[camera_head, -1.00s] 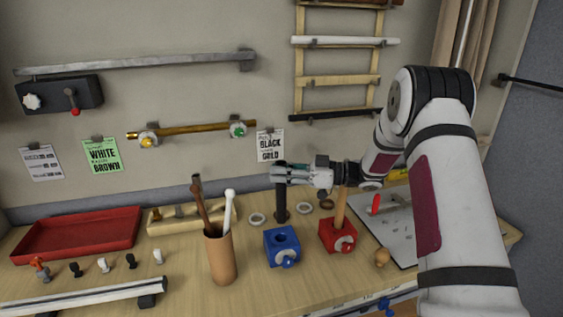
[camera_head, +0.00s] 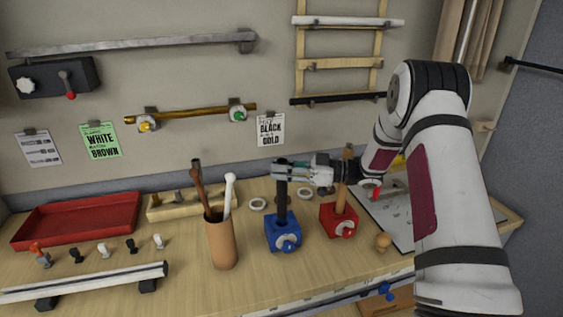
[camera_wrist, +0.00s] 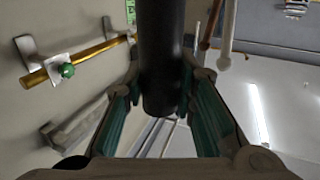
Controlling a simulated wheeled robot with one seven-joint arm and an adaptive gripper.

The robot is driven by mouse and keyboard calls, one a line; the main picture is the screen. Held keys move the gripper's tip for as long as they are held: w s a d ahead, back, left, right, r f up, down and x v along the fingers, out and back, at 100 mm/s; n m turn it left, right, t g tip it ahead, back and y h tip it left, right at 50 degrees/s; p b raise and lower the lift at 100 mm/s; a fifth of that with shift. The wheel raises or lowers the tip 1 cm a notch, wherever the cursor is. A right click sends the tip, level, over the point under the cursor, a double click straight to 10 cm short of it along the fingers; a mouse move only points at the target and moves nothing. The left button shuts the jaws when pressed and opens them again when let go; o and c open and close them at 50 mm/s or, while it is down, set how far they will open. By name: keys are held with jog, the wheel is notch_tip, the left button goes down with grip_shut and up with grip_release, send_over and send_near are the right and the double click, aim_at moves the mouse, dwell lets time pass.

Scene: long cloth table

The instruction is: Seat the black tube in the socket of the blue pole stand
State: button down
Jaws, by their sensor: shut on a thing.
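The black tube (camera_head: 282,207) stands roughly upright over the blue pole stand (camera_head: 284,236). Its lower end meets the top of the stand and covers the socket opening; I cannot tell how deep, if at all, it sits inside. My gripper (camera_head: 281,171) is shut on the tube near its upper end, coming in from the right. In the wrist view the tube (camera_wrist: 161,60) lies between the green-padded fingers (camera_wrist: 160,115), and one round end of it shows.
A red stand (camera_head: 339,221) holding a wooden pole is close on the right. A brown cup (camera_head: 221,246) with tall rods stands to the left. Flat rings (camera_head: 257,204) lie behind. A red tray (camera_head: 75,221) is at the far left. Bare wooden bench lies in front of the stand.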

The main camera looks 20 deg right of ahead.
aim_at(283, 193)
jog(key=shift+f, duration=0.7)
jog(key=shift+f+b, duration=1.1)
jog(key=shift+f, duration=2.6)
dwell(0.7)
jog(key=c, duration=1.2)
grip_release()
jog(key=shift+c, duration=0.2)
jog(key=shift+d, duration=0.1)
jog(key=v, duration=1.1)
jog(key=shift+s+d, duration=0.2)
jog(key=shift+d, duration=0.15)
